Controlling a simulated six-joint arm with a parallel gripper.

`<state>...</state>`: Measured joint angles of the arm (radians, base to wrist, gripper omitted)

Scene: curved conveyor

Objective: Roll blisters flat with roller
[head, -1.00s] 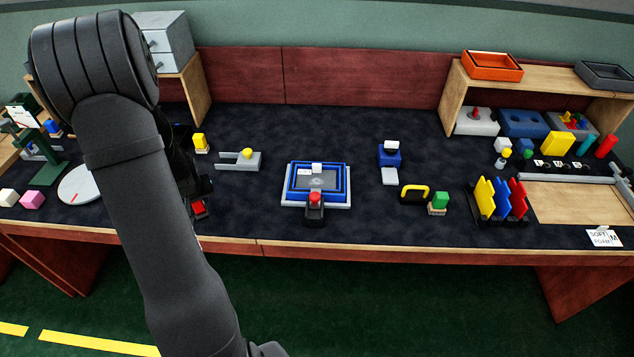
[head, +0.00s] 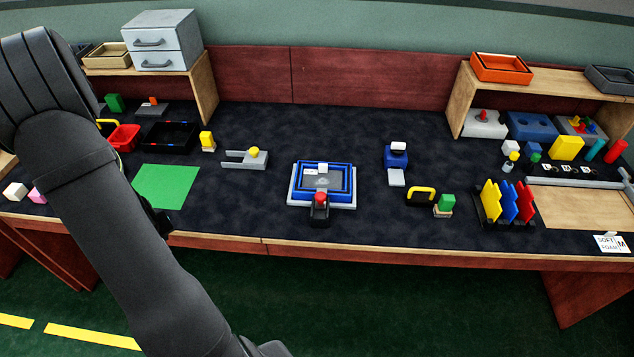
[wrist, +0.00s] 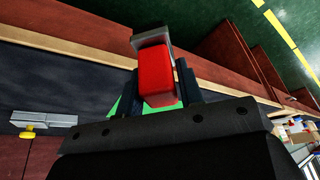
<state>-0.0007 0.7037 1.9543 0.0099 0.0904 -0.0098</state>
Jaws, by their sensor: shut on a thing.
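My gripper (wrist: 158,90) is shut on a red block-shaped handle (wrist: 156,80) with a grey piece (wrist: 151,38) at its far end. This looks like the roller, but its rolling face does not show. In the head view my arm hides the gripper and the held tool. A flat green sheet (head: 165,187) lies on the dark bench top just right of my arm. A bit of green (wrist: 124,99) also shows behind the fingers in the wrist view. No blisters can be made out on the sheet at this size.
A blue-framed tray (head: 322,166) with a red-topped black piece (head: 320,206) stands mid-bench. The bench's wooden front edge (head: 250,243) is close by.

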